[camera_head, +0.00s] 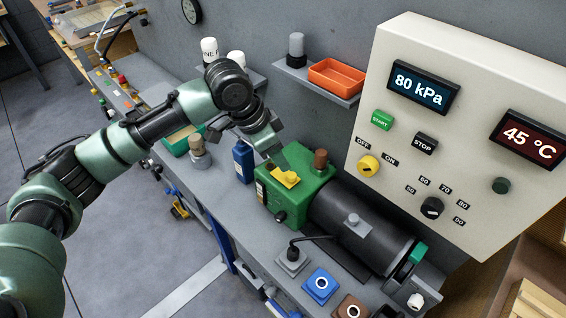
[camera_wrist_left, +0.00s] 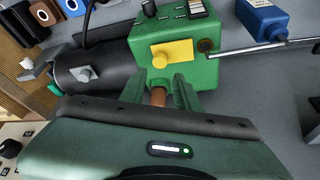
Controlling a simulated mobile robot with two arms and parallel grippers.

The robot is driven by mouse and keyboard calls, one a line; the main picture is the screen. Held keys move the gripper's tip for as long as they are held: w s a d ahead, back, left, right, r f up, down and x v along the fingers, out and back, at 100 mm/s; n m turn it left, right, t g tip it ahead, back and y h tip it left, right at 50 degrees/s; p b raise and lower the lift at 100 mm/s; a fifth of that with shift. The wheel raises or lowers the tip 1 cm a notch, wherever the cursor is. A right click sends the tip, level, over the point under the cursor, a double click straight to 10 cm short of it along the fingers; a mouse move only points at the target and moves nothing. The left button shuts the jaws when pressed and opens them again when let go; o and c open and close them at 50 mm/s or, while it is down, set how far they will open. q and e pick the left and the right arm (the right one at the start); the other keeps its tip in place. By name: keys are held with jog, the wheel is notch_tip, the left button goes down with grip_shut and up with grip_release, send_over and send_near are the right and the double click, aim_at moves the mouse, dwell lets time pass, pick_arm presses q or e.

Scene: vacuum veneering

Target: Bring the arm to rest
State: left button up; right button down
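My left arm (camera_head: 125,140) reaches in from the left over the bench, and its gripper (camera_head: 268,147) hangs beside the green pump housing. In the left wrist view the fingers of the gripper (camera_wrist_left: 158,95) are apart. A brown cap (camera_wrist_left: 158,98) shows in the gap between them. In the head view this brown cap (camera_head: 320,160) stands on the pump, apart from the fingers and to their right. The green and black vacuum pump (camera_head: 355,232) lies on the bench with a yellow lever (camera_head: 285,178) on its green end. My right gripper is not seen.
A control panel (camera_head: 465,130) reads 80 kPa and 45 °C on the right. A blue bottle (camera_head: 243,160) stands close left of the gripper. A shelf (camera_head: 318,84) with an orange tray (camera_head: 337,75) is on the wall behind. Open floor (camera_head: 115,240) lies left of the bench.

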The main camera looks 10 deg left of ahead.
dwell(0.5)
pick_arm(q)
jog(key=s+d+f+n+h, duration=0.1)
jog(key=s+d+f, duration=0.2)
jog(key=s+f, duration=0.25)
jog(key=s+d+f+n, duration=0.1)
jog(key=s+d+f, duration=0.2)
jog(key=s+f, duration=0.25)
jog(key=s+a+f+n+y, duration=0.2)
jog(key=s+a+f+n, duration=0.15)
jog(key=s+a, duration=0.5)
jog(key=s+a+f+n+y, duration=0.3)
jog(key=s+a+n, duration=0.1)
jog(key=s+a, duration=0.4)
notch_tip(320, 180, down, 27)
jog(key=s+d, duration=0.1)
jog(key=s, duration=0.2)
jog(key=s+a+f+g, duration=0.1)
jog(key=s+a+f, duration=0.1)
jog(key=s+f, duration=1.2)
jog(key=shift+s+a+f+m+g, duration=0.3)
jog(key=shift+s+m, duration=0.05)
jog(key=shift+s, duration=0.75)
